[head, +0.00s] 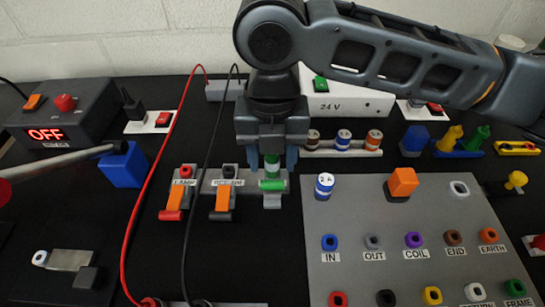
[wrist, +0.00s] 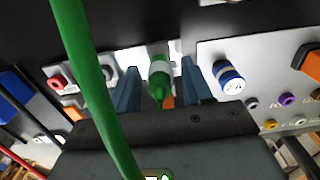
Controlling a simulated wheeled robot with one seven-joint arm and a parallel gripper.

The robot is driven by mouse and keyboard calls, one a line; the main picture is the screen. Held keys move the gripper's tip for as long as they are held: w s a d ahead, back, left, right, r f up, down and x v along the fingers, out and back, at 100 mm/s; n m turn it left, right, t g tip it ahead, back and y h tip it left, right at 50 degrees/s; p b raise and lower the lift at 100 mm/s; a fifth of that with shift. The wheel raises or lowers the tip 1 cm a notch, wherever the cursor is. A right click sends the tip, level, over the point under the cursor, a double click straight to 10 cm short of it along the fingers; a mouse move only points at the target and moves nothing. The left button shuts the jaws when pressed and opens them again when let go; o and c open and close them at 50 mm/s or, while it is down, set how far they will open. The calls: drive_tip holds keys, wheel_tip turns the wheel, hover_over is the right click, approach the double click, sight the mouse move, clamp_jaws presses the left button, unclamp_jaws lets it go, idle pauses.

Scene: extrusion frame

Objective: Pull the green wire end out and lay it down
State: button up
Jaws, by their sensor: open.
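My gripper (head: 271,160) points down over the right-hand end of a grey terminal strip (head: 243,178), with its blue fingers apart. A green wire end (wrist: 160,72) with a pale band stands between the fingers in the wrist view, with gaps to both sides. Its green top also shows in the head view (head: 271,163). A thick green wire (wrist: 90,80) crosses the near left of the wrist view; where it joins the end is not clear. How deep the end sits is hidden.
Red (head: 150,175) and black (head: 205,175) wires arch nearby. A grey socket panel (head: 350,265) with a blue-white fuse (head: 324,187) is close on the right. Bare black table (head: 245,245) lies in front.

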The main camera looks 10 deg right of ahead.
clamp_jaws()
idle(0.5)
drive_tip(key=shift+r, duration=0.1)
drive_tip(key=shift+r+p, duration=2.35)
drive_tip(key=shift+r, duration=0.55)
